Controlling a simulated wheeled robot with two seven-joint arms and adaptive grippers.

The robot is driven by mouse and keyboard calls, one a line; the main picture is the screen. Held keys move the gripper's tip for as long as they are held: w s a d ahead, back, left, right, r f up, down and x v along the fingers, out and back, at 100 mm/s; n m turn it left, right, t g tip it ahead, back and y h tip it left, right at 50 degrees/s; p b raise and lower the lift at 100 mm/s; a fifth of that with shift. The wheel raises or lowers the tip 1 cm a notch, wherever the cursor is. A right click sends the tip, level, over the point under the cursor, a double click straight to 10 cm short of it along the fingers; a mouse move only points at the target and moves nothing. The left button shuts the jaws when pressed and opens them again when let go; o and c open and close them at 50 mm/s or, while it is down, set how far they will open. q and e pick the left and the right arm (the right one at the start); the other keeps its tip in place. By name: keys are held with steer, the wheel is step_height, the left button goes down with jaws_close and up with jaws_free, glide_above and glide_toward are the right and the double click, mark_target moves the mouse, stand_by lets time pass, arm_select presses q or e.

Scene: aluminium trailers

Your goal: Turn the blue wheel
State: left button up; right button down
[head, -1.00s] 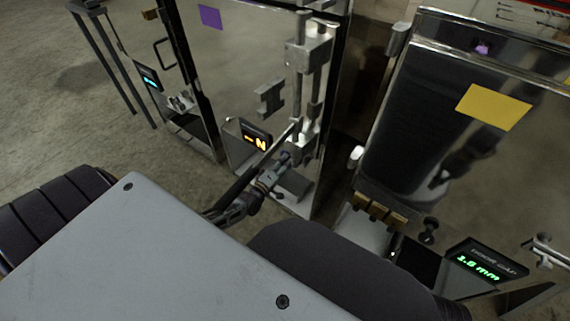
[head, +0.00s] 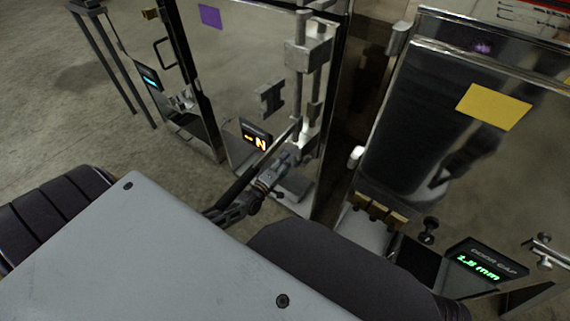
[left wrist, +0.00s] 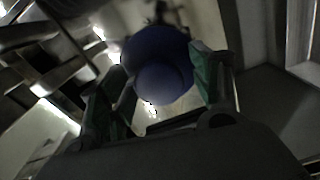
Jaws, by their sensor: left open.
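The blue wheel (left wrist: 158,62) shows in the left wrist view as a dark blue rounded shape at the upper middle. My left gripper (left wrist: 160,84) has its green-padded fingers apart, one on each side of the blue shape. I cannot tell whether the pads touch it. In the head view my left gripper (head: 274,179) is low in front of the metal door with the latch hardware. The blue wheel cannot be made out there. My right gripper is not in view.
A metal door with a purple label (head: 210,16) and an orange display (head: 256,135) stands at the middle. Vertical latch bars (head: 304,75) rise close to my gripper. On the right, a panel carries a yellow label (head: 493,107) and a green door-gap display (head: 485,262).

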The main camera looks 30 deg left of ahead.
arm_select(q)
steer(key=shift+s, duration=0.1)
steer(key=s+a, duration=0.1)
steer(key=s, duration=1)
steer(key=shift+s, duration=0.4)
stand_by(0.3)
steer(key=shift+m, duration=0.3)
stand_by(0.5)
